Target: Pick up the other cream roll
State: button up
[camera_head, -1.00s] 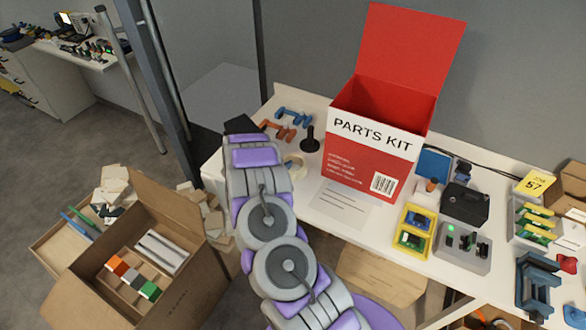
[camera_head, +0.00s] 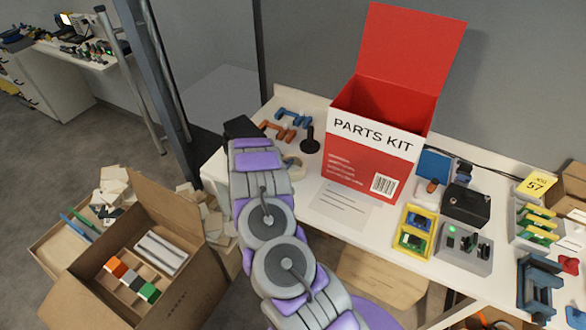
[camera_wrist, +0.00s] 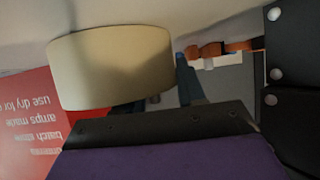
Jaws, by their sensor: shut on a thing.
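A cream roll (camera_wrist: 110,68) fills the upper left of the wrist view, close to the camera. My gripper (camera_wrist: 165,108) is shut on it; one dark jaw shows along the roll's lower side, and the other jaw is not clearly visible. In the head view a cream roll (camera_head: 292,164) shows at the right edge of my arm, on or just above the white table, partly hidden by the arm. My arm also hides the gripper's jaws there. I cannot tell whether the roll is clear of the table.
The red parts kit box (camera_head: 365,160) stands open to the right of the roll. A black stand (camera_head: 310,142), orange clamp (camera_head: 279,130) and blue clamp (camera_head: 294,116) are close behind it. A paper sheet (camera_head: 342,205) lies in front. An open carton (camera_head: 195,260) is on the floor.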

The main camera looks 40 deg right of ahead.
jog(key=shift+s, duration=0.1)
grip_shut()
jog(key=shift+f, duration=0.1)
